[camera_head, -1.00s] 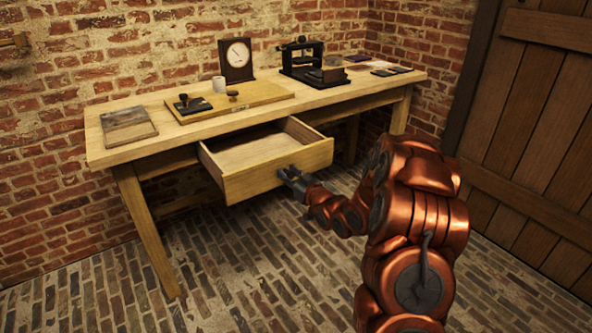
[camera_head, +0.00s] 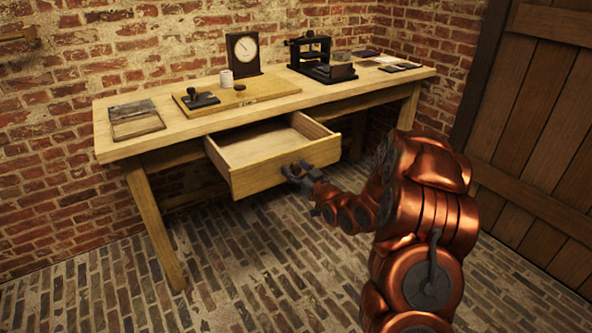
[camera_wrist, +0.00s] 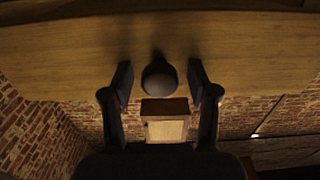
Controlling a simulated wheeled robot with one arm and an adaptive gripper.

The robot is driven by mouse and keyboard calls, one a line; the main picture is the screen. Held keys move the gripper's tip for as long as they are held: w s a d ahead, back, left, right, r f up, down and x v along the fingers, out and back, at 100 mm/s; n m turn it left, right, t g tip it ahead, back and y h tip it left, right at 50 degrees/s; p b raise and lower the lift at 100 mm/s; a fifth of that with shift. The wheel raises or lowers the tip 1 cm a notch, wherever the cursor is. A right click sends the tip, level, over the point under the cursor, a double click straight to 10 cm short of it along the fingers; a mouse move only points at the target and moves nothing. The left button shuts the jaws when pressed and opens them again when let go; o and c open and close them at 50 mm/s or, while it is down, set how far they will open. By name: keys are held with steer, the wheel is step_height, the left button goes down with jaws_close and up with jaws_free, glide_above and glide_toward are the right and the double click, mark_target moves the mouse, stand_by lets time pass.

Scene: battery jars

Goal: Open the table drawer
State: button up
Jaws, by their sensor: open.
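The table drawer (camera_head: 262,173) is pulled well out from the wooden table (camera_head: 112,152), and its bare inside shows. In the wrist view its front (camera_wrist: 230,45) spans the top, with a dark round knob (camera_wrist: 159,78) on it. My gripper (camera_head: 299,171) is at the drawer front in the head view. In the wrist view my gripper (camera_wrist: 160,90) is open, with one finger on each side of the knob. A gap shows between each finger and the knob.
A wooden door (camera_head: 535,130) stands at right. Brick floor (camera_head: 235,265) is clear in front.

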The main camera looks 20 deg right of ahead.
steer(key=s+d, duration=0.1)
steer(key=s, duration=0.6)
steer(key=shift+s, duration=0.2)
stand_by(0.4)
steer(key=s+a+f+g+h, duration=0.2)
steer(key=s+g, duration=0.4)
steer(key=s+a+f+g+h, duration=0.1)
steer(key=s+f+g+h, duration=0.1)
steer(key=s+g, duration=0.4)
steer(key=s+a+r+m+g, duration=0.1)
steer(key=s+a+r+g, duration=0.2)
steer(key=s, duration=0.7)
steer(key=s+a+r+g+y, duration=0.1)
steer(key=s+a+g, duration=0.2)
steer(key=s+a, duration=0.5)
steer(key=s+a+r+m+g, duration=0.1)
steer(key=s+a+r+g, duration=0.15)
steer(key=s, duration=1.05)
steer(key=s+p+v, duration=0.3)
steer(key=p+v, duration=0.9)
steer(key=s+r+p+v, duration=0.1)
steer(key=s+p+v, duration=0.1)
steer(key=p+v, duration=1)
steer(key=shift+s+d+r+t, duration=0.35)
steer(key=shift+s+r+t, duration=0.1)
steer(key=shift+r, duration=0.25)
steer(key=shift+d, duration=0.15)
